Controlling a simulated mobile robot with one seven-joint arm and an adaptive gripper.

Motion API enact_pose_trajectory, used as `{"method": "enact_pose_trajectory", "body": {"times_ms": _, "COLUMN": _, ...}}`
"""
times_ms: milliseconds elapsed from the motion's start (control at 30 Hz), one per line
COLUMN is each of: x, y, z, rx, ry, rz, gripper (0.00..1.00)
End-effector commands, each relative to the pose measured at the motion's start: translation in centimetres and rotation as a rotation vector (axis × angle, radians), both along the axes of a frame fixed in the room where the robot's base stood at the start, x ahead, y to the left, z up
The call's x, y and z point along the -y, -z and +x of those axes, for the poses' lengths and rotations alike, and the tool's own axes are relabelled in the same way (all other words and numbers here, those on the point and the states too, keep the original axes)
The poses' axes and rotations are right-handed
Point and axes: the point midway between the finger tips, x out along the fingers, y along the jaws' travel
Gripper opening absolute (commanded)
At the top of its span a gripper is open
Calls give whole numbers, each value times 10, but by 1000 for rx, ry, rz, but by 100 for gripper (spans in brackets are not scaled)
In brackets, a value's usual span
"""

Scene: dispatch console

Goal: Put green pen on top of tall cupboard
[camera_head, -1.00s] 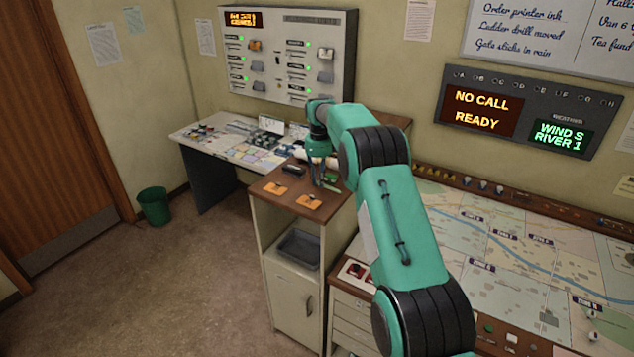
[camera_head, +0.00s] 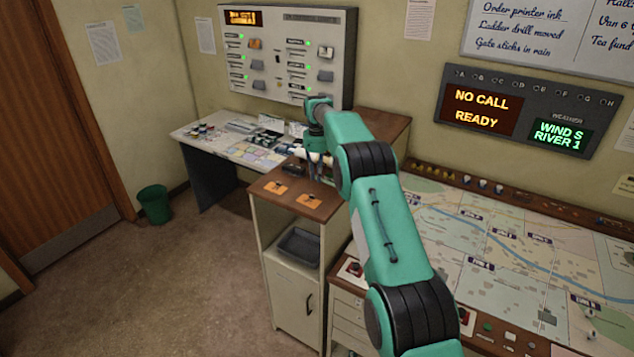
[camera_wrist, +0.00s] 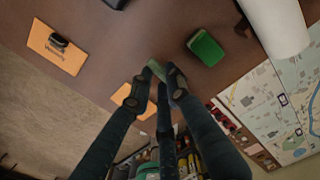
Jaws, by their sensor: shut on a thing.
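My gripper (camera_wrist: 154,92) is shut on a slim green thing, apparently the green pen (camera_wrist: 155,68), whose end shows between the fingertips in the wrist view. In the head view my gripper (camera_head: 315,172) is over the back part of a cabinet's brown top (camera_head: 272,188); the pen cannot be made out there. This cabinet has an open shelf and a door below. A taller brown-topped unit (camera_head: 388,127), possibly the tall cupboard, stands behind it, partly hidden by my arm.
On the cabinet top are orange cards (camera_wrist: 62,48), a green block (camera_wrist: 205,50) and a white roll (camera_wrist: 275,25). A grey tray (camera_head: 299,246) sits on the shelf below. The map desk (camera_head: 500,240) is at right, a paper-covered desk (camera_head: 240,150) at back left.

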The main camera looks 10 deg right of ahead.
Motion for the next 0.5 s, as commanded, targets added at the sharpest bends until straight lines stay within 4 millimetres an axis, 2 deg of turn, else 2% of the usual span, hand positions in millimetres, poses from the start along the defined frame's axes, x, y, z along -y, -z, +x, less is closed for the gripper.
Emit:
{"method": "enact_pose_trajectory", "body": {"times_ms": 300, "x": 0, "y": 29, "z": -1, "rx": -1, "ry": 0, "rz": 0, "gripper": 5}}
{"method": "enact_pose_trajectory", "body": {"times_ms": 500, "x": 0, "y": 34, "z": 0, "rx": 0, "ry": 0, "rz": 0, "gripper": 5}}
